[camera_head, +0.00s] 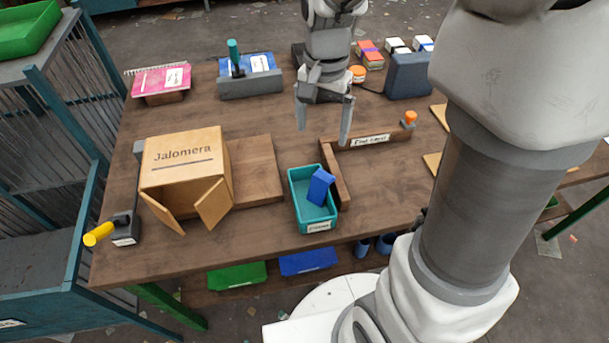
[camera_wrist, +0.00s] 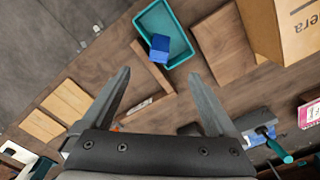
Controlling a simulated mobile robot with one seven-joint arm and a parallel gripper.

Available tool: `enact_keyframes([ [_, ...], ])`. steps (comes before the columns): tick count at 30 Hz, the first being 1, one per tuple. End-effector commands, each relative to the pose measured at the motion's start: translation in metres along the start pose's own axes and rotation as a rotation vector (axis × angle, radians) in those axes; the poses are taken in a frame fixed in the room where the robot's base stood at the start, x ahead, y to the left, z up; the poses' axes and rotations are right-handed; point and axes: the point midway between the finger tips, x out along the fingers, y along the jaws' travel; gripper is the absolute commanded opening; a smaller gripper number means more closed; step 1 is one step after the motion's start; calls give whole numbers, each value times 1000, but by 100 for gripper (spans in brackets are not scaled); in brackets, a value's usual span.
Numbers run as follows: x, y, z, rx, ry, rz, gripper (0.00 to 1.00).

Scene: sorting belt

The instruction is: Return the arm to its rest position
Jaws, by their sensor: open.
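My gripper (camera_head: 324,118) hangs over the back middle of the brown table, fingers pointing down, apart and with nothing between them. In the wrist view my gripper (camera_wrist: 160,88) also shows open and empty, above the table. A blue block (camera_head: 319,186) lies tilted inside a teal tray (camera_head: 295,212) at the table's front middle. The block (camera_wrist: 159,47) and the tray (camera_wrist: 143,22) also show in the wrist view. My arm covers the right part of the head view.
A cardboard box (camera_head: 182,162) marked Jalomera stands left with its flaps open. An L-shaped wooden fence (camera_head: 342,185) borders the tray. A yellow-handled lever (camera_head: 108,232) is at front left. A blue panel (camera_head: 250,84), pink pad (camera_head: 160,80) and dark grey box (camera_head: 408,76) stand at the back.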

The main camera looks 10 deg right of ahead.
Motion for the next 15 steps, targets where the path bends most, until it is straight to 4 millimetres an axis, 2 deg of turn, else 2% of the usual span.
enact_keyframes([
  [4, -8, 0, 0, 0, 1, 0, 93],
  [15, -9, 0, 0, 0, 0, 0, 93],
])
